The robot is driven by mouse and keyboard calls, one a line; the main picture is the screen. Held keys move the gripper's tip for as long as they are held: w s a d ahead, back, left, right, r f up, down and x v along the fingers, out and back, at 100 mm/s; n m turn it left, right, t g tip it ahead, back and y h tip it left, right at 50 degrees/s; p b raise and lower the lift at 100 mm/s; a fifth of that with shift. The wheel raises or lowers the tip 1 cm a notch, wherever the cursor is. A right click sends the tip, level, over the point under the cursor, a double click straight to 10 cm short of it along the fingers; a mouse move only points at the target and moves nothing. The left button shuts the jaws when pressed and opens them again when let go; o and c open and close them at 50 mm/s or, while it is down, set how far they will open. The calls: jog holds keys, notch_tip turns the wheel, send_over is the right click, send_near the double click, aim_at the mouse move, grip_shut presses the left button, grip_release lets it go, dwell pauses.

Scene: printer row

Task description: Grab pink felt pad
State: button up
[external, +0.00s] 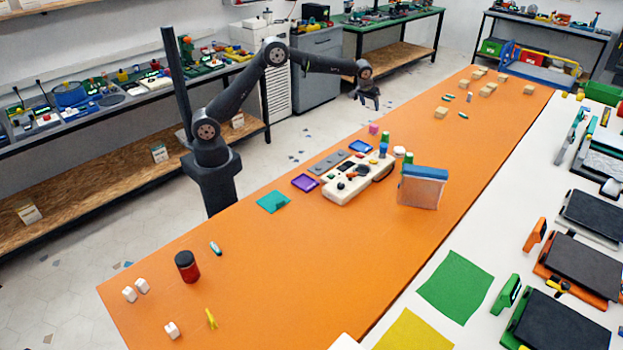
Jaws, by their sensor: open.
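A small pink piece (374,128) sits on the orange table at its back-left edge, just behind the cream control box. It looks like a small block, and I cannot tell whether it is the felt pad. A flat purple piece (305,183) lies left of the cream box. My gripper (370,105) points down with its jaws open and empty. In the picture it is a little above and left of the pink piece, apart from it.
The cream control box (345,192) with knobs, a blue-topped clear container (422,190) and a blue-green bottle (383,149) stand near the pink piece. Wooden blocks (441,112) lie farther back. The orange table (290,280) is mostly clear in front.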

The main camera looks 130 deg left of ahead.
aim_at(374, 126)
jog(key=x, duration=1.2)
jog(key=shift+d, duration=0.1)
jog(key=shift+x, duration=2.6)
jog(key=c, duration=1.1)
jog(key=shift+o, duration=0.2)
jog(key=shift+r, duration=0.15)
